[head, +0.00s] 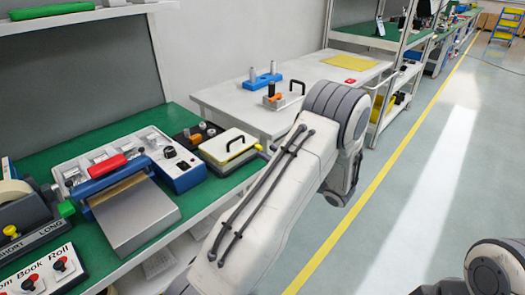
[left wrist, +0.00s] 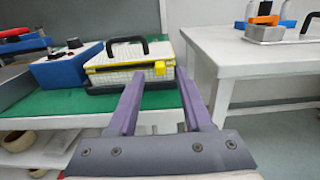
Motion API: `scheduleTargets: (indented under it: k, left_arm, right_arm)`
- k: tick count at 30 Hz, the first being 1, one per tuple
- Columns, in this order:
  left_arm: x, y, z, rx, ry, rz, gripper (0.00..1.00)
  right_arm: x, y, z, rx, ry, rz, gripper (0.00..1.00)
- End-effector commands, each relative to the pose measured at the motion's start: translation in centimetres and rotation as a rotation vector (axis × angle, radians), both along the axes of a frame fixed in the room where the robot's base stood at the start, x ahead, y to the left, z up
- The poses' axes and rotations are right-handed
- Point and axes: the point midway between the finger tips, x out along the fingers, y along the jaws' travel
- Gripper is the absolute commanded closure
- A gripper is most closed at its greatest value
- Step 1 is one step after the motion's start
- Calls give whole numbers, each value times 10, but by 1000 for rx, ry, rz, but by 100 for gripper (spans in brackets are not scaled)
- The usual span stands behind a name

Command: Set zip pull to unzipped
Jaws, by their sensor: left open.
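A white case (head: 222,143) with a yellow zip band and a black top handle sits at the right end of the green bench. It also shows in the left wrist view (left wrist: 108,78). Its yellow zip pull (left wrist: 160,68) is at the right end of the front face; in the head view a small yellow spot (head: 259,147) shows at the same corner. My left gripper (left wrist: 155,85) is open and empty, its purple fingers pointing at the case, with the pull between them in the picture. Contact cannot be told. My right gripper is out of view.
A blue control box (head: 180,170) with a black knob stands left of the case, beside a blue and silver press (head: 135,214). A white table (head: 225,97) stands beyond a gap and holds a grey tray (head: 284,101) with a black handle. The floor to the right is clear.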

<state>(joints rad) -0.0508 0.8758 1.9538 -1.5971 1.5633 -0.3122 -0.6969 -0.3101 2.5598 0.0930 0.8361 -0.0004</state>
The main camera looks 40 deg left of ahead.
Motion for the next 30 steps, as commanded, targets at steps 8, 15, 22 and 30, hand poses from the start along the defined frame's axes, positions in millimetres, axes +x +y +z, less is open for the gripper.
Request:
scheduleTargets:
  k: [8, 15, 22, 30]
  left_arm:
    - [2, 35, 0, -1, 0, 2, 50]
    - [3, 39, 0, -1, 0, -1, 50]
    - [3, 39, 0, -1, 0, -1, 96]
    - [3, 39, 0, -1, 0, 0, 100]
  right_arm:
    - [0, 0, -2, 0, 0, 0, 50]
    - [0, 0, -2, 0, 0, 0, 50]
    - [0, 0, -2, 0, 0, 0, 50]
    - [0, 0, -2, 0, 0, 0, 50]
